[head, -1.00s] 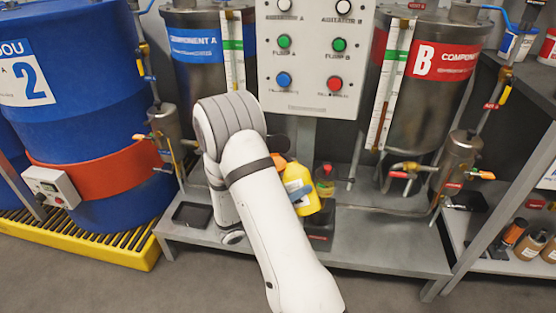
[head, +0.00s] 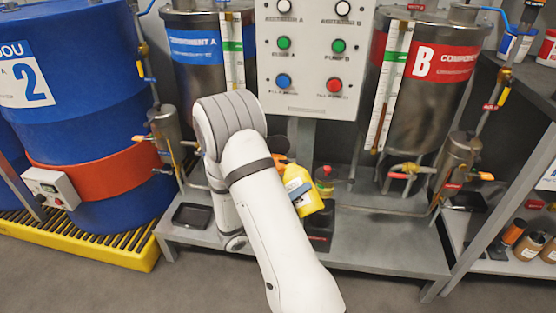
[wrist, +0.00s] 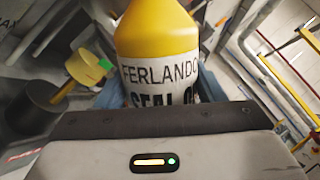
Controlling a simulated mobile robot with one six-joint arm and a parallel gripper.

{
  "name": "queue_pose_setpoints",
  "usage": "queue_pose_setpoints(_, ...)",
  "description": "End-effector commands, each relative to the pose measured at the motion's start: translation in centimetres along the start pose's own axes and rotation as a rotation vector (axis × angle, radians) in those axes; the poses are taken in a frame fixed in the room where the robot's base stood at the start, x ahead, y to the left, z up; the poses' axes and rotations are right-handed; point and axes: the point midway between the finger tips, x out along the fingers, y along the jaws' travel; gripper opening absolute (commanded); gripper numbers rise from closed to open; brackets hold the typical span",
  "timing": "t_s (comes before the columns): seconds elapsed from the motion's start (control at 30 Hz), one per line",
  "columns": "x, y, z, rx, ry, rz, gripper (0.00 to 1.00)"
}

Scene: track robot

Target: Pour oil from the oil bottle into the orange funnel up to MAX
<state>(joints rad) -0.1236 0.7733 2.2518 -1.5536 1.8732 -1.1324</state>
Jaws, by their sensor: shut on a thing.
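The oil bottle (head: 306,192) is yellow with a white label and shows tilted beside my arm in the head view. In the wrist view the same oil bottle (wrist: 158,42) fills the upper middle, with "FERLANDO SEAL" lettering. My gripper (wrist: 158,95) is shut on it, with blue fingers on both sides. A small orange part (head: 280,160) shows at the bottle's upper left end; I cannot tell whether it is its cap or the funnel. No funnel shows clearly, and no MAX mark or oil level can be read.
A small container with a red top (head: 325,180) stands just right of the bottle, above a dark block (head: 320,230). The control panel (head: 312,55) is behind, between tanks A (head: 195,75) and B (head: 425,85). The grey bench (head: 385,245) is mostly clear at right.

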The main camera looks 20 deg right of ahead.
Motion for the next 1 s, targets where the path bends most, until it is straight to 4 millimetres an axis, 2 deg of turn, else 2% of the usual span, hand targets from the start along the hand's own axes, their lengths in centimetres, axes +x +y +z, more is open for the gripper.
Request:
queue_pose_setpoints(0.5,0.5,-1.5,0.8,-0.115,-0.033,0.016,0.00)
queue_pose_setpoints(0.7,0.3,-0.9,0.5,-0.103,-0.030,0.015,0.00)
queue_pose_setpoints(1.0,0.4,-1.4,0.7,-0.110,-0.032,0.016,0.00)
